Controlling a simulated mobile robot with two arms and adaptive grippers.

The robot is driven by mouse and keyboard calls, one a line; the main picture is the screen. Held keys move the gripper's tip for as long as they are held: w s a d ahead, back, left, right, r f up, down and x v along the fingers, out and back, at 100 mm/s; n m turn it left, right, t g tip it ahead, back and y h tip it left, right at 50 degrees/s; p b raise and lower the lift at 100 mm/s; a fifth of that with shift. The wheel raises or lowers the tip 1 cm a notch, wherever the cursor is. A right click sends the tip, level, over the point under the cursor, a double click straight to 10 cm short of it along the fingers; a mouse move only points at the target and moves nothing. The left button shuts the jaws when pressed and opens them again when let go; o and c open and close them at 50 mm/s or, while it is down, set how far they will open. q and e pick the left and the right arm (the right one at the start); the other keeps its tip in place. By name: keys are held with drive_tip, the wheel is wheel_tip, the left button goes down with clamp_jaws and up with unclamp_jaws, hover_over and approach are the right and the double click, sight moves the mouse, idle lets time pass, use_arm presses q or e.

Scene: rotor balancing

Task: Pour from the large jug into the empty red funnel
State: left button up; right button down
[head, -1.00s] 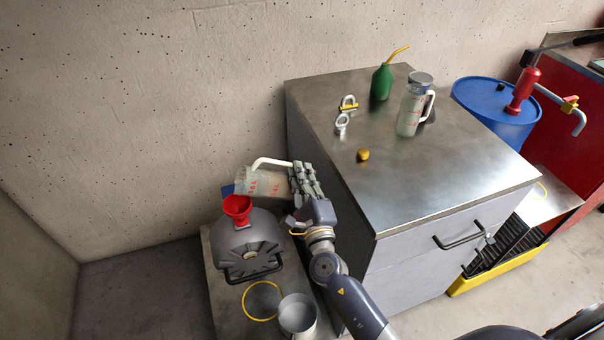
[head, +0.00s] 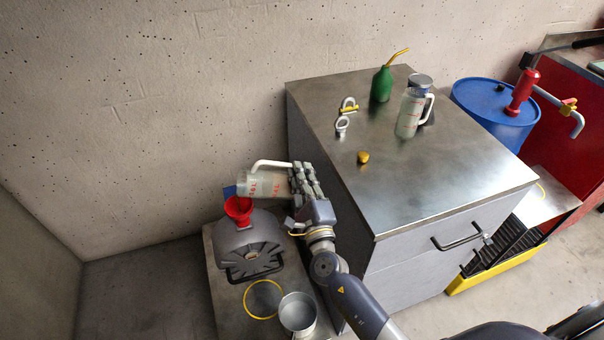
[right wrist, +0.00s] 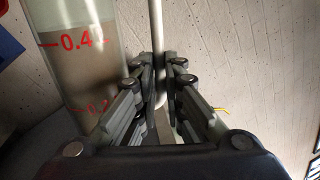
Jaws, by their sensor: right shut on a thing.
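A clear jug (head: 262,184) with red marks and a white handle lies tipped over on its side, its mouth end to the left. My right gripper (head: 296,178) is shut on its handle. The red funnel (head: 238,207) sits upright on the grey rounded housing (head: 245,240), just below and left of the jug's mouth end. I cannot make out a stream between them. In the right wrist view, my fingers (right wrist: 160,75) close around the white handle (right wrist: 156,30), and the jug (right wrist: 85,60) holds greyish liquid near the 0.4 mark. My left gripper is not in view.
A second marked jug (head: 412,112), a green oil can (head: 381,84), padlock-like pieces (head: 343,125) and a brass piece (head: 363,157) stand on the metal cabinet (head: 440,190). A yellow ring (head: 246,298) and metal cup (head: 298,316) are in front of the housing. A blue drum (head: 490,112) stands at right.

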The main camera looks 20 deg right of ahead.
drive_tip(key=shift+r, duration=0.55)
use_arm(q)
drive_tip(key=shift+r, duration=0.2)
use_arm(e)
drive_tip(key=shift+a+f+n, duration=0.1)
drive_tip(key=shift+n, duration=0.2)
drive_tip(key=shift+b, duration=1.05)
drive_tip(key=shift+a+r+n, duration=0.2)
drive_tip(key=shift+r+n, duration=0.1)
drive_tip(key=shift+r, duration=0.1)
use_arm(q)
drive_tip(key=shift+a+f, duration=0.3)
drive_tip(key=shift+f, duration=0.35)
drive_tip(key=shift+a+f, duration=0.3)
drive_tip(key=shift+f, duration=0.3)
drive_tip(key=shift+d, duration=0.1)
use_arm(e)
drive_tip(key=shift+d, duration=0.15)
